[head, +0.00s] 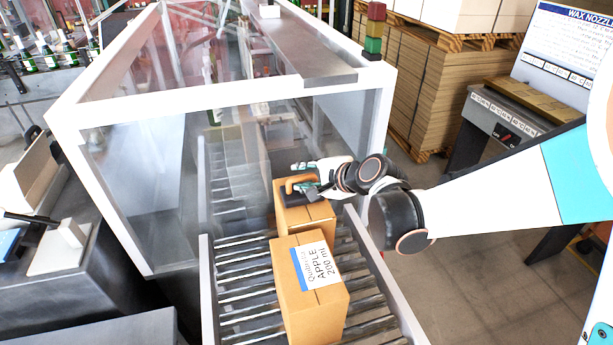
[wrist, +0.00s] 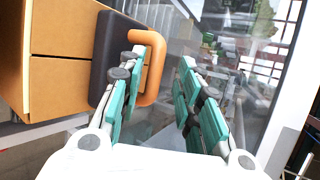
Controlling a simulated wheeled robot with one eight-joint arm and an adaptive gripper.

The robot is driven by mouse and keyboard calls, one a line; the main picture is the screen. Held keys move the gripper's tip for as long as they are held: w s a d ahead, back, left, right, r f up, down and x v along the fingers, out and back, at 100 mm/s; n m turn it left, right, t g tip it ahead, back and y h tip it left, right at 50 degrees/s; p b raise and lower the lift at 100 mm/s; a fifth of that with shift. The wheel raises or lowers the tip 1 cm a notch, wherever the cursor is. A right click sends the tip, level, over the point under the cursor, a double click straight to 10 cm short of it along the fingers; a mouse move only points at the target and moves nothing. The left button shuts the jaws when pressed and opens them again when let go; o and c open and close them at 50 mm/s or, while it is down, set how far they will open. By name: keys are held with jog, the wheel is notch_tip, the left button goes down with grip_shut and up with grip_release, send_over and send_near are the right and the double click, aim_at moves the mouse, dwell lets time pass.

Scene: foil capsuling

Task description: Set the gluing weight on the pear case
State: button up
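The gluing weight is a dark block (wrist: 103,45) with an orange loop handle (head: 300,182). It sits on top of the rear cardboard case (head: 305,218), whose label I cannot read, so I cannot tell whether it is the pear case. In the wrist view the orange handle (wrist: 154,65) is at the left finger. My gripper (head: 312,178) is at the weight; its fingers (wrist: 165,90) stand apart with nothing clamped between them. I cannot tell whether the left finger is inside the loop or in front of it.
A case labelled APPLE 200 ml (head: 312,285) stands nearer on the roller conveyor (head: 245,285), close to the rear case. A white-framed clear enclosure (head: 150,175) surrounds the conveyor behind. Pallets of cardboard (head: 420,85) and a wax nozzle panel (head: 567,50) stand at right.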

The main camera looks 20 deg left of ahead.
jog(key=shift+r+p, duration=0.45)
jog(key=shift+p, duration=0.05)
jog(key=p+v, duration=0.4)
jog(key=v, duration=0.8)
jog(key=shift+r, duration=0.15)
jog(key=shift+d, duration=0.1)
jog(key=s+d+f+n+h+b, duration=0.3)
jog(key=s+d+f+b, duration=0.2)
jog(key=d+b, duration=0.3)
jog(key=s+d+f+n+h+b, duration=0.3)
jog(key=s+d+f+b, duration=0.3)
jog(key=d+f+b, duration=0.2)
jog(key=s+d+f+n+h+b, duration=0.3)
jog(key=s+d+f+b, duration=0.3)
jog(key=d, duration=0.5)
jog(key=shift+d+f+t+h+b, duration=0.3)
jog(key=shift+f+b, duration=0.3)
jog(key=shift+b, duration=0.4)
jog(key=shift+s, duration=0.1)
